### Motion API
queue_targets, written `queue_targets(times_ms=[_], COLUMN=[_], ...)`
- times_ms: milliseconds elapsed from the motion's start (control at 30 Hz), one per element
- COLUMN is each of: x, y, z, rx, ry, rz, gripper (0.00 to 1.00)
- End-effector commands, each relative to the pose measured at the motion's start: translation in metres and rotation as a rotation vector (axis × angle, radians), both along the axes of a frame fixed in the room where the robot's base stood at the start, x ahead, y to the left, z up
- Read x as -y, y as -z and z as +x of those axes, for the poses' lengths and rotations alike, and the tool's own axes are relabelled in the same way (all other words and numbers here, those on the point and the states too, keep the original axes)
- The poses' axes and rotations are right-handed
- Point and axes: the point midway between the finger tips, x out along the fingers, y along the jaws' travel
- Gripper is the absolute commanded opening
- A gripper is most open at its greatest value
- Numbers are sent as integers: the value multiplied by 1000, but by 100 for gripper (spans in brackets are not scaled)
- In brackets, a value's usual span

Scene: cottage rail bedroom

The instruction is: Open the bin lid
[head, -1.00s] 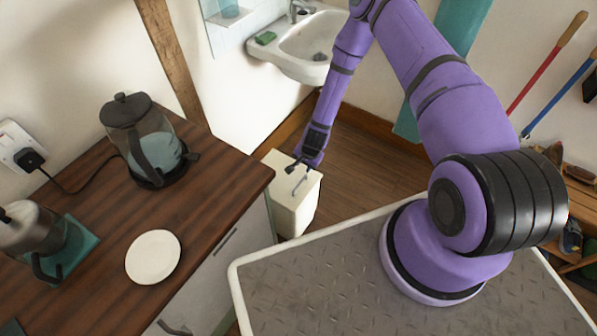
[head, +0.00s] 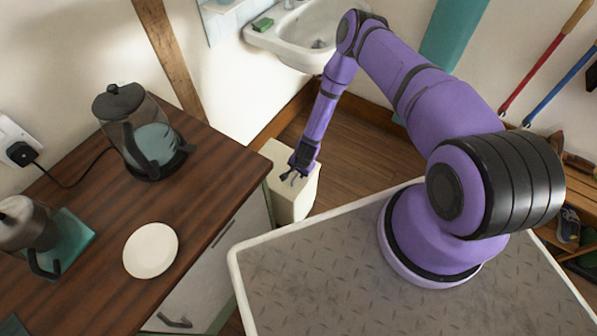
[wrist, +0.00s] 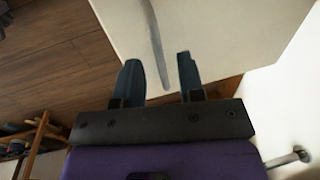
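The bin (head: 292,206) is a cream box on the floor between the wooden counter and my base. Its lid looks closed in the head view. In the wrist view the pale lid (wrist: 215,40) fills the top, with a thin grey curved handle (wrist: 156,45) on it. My gripper (head: 290,176) is over the near part of the lid. In the wrist view its two dark fingers (wrist: 160,68) are apart, with the handle's lower end showing between them. I cannot tell whether the fingers touch the handle or the lid.
The wooden counter (head: 205,190) stands close on the left, with a glass coffee pot (head: 152,140) and a white plate (head: 150,250). A white sink (head: 300,40) is on the wall behind the bin. Open wooden floor (head: 365,160) lies right of the bin.

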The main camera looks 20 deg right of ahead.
Motion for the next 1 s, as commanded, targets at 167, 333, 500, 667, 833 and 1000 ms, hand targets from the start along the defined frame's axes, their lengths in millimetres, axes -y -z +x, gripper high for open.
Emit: queue_targets(times_ms=[167, 333, 500, 667, 833, 1000], x=[-1, -1, -1, -1, -1, -1], y=[8, 8, 8, 8, 8, 5], z=[1, 1, 1, 1, 1, 2], rx=[0, 0, 0, 0, -1, -11], ry=[0, 0, 0, 0, 0, -2], rz=[0, 0, 0, 0, -2, -11], gripper=[36, 36, 15, 0, 0, 0])
